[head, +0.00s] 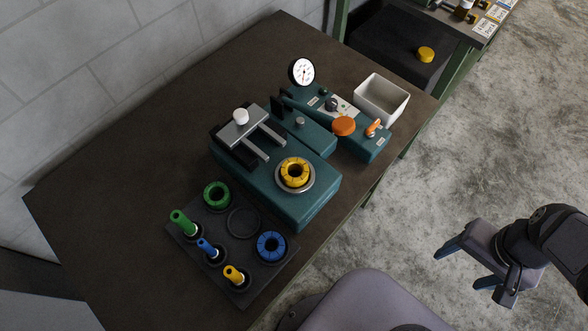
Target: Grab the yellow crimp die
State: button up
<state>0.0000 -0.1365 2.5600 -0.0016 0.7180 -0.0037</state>
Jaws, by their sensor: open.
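The yellow crimp die (295,172), a segmented ring with a dark centre hole, sits in the round metal seat on top of a teal press (315,205). A black tray (222,258) in front of the press holds a green ring die (216,194) and a blue ring die (271,247), with an empty round recess between them. My gripper (456,270) is open and empty at the lower right, over the concrete floor beyond the table edge and well apart from the die.
A green peg (184,222), a blue peg (208,248) and a yellow peg (236,275) stand in the tray. The table's left side is clear.

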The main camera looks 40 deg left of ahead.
jog(key=w+a+f+n+t+p, duration=0.25)
jog(key=w+n+t+p, duration=0.2)
jog(key=w+n, duration=0.5)
jog(key=w+a+n+y+p, duration=0.1)
jog(key=a+n+y+p, duration=0.3)
jog(key=a, duration=0.8)
jog(key=s+a+r+n+g+y, duration=0.1)
jog(key=s+a+r+y, duration=0.1)
jog(key=s+a, duration=0.1)
jog(key=s+a+r+n+g+y+p, duration=0.1)
jog(key=s+a+r+n+g+y, duration=0.1)
jog(key=s+a+y, duration=0.1)
jog(key=s+a+r+n+g+y, duration=0.1)
jog(key=s+a+r+n+y, duration=0.1)
jog(key=s+a, duration=0.3)
jog(key=shift+s+a+n+g+y+p, duration=0.25)
jog(key=shift+a+g+y+p, duration=0.1)
jog(key=shift+a+y, duration=0.15)
jog(key=s+a+r+n+g+y+p, duration=0.1)
jog(key=s+a+r+g+y, duration=0.1)
jog(key=s+a+r, duration=0.1)
jog(key=shift+s+a+g, duration=0.3)
jog(key=shift+s+a, duration=0.2)
jog(key=shift+s, duration=0.8)
